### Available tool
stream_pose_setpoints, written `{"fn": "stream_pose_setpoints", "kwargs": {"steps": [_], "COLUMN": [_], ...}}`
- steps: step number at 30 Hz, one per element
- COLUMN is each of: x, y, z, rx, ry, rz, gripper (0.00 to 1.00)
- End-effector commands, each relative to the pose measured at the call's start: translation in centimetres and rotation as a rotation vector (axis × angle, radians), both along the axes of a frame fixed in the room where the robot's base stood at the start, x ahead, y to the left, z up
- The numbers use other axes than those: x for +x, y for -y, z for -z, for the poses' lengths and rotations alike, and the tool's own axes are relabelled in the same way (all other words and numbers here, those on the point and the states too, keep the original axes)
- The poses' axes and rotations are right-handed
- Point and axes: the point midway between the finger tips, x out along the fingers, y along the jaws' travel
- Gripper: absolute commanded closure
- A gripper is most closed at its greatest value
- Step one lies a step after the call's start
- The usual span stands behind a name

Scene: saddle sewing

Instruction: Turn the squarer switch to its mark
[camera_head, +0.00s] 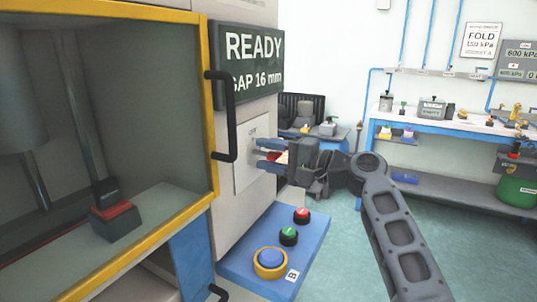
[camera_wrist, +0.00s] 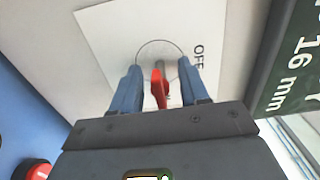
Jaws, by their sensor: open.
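The switch is a red handle (camera_wrist: 159,88) on a white plate (camera_wrist: 108,45) fixed to the machine's side, with a thin circle around it and the word OFF at its right in the wrist view. My gripper (camera_wrist: 160,84) is open, with one blue finger on each side of the red handle. A gap shows between the handle and each finger. In the head view my gripper (camera_head: 268,155) is up against the plate (camera_head: 243,165), and its fingers hide most of the switch. I cannot tell which mark the handle points to.
A dark display (camera_head: 252,62) reading READY, GAP 16 mm is above the plate. A black door handle (camera_head: 228,115) stands out close to its left. Below is a blue panel (camera_head: 240,262) with red, green and blue buttons. The floor at the right is partly clear.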

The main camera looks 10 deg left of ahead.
Motion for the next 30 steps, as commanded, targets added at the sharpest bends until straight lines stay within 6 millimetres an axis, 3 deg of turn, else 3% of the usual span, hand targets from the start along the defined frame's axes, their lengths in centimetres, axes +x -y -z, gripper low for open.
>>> {"fn": "stream_pose_setpoints", "kwargs": {"steps": [8, 22, 30], "x": [0.07, 0.07, 0.07], "y": [-0.12, -0.09, -0.09], "z": [0.02, 0.05, 0.14], "rx": [0.0, 0.0, -0.002], "ry": [0.0, 0.0, 0.006], "rz": [0.001, 0.001, 0.001], "gripper": [0.55, 1.0, 1.0]}}
